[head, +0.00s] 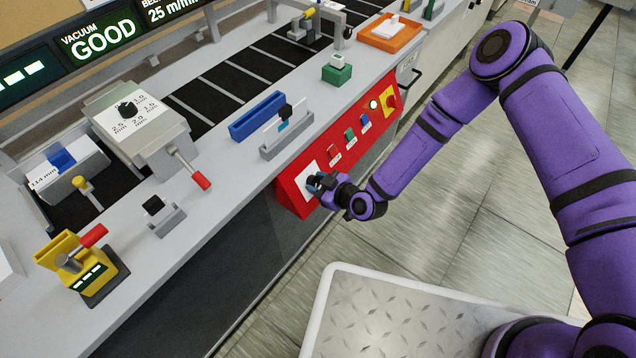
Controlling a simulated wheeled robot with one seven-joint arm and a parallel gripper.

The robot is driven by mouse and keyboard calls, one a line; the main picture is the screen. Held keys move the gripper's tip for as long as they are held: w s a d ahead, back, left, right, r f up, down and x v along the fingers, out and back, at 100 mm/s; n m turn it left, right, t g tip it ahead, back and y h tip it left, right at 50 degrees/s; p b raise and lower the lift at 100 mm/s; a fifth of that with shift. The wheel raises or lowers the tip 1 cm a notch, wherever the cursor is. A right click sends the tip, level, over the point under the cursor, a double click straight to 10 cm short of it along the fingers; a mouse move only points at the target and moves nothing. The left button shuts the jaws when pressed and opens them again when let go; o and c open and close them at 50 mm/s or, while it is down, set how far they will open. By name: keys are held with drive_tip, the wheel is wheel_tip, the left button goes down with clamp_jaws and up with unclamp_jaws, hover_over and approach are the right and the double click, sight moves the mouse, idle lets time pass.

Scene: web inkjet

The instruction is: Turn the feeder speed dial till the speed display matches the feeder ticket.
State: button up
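My gripper (318,185) is at the left end of the red control panel (292,194), in front of a white plate (308,176). Its fingers are at the plate, where they cover whatever knob is there; I cannot tell whether they are closed on it. A dark display (172,12) at the top, cut by the frame edge, reads 25 m/min under a partly cut "BEL" label. I cannot make out a feeder ticket.
A red-tipped lever (200,180) and a yellow device (78,265) stand on the grey deck. Floor to the right is open.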

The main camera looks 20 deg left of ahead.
drive_tip(key=shift+n, duration=0.4)
drive_tip(key=n, duration=0.4)
drive_tip(key=shift+g, duration=0.4)
drive_tip(key=shift+w+n+g, duration=0.1)
drive_tip(key=shift+n+g, duration=0.2)
drive_tip(key=shift+n, duration=2)
drive_tip(key=o, duration=0.9)
drive_tip(key=shift+d, duration=0.1)
drive_tip(key=v, duration=1)
drive_tip(key=shift+d, duration=0.35)
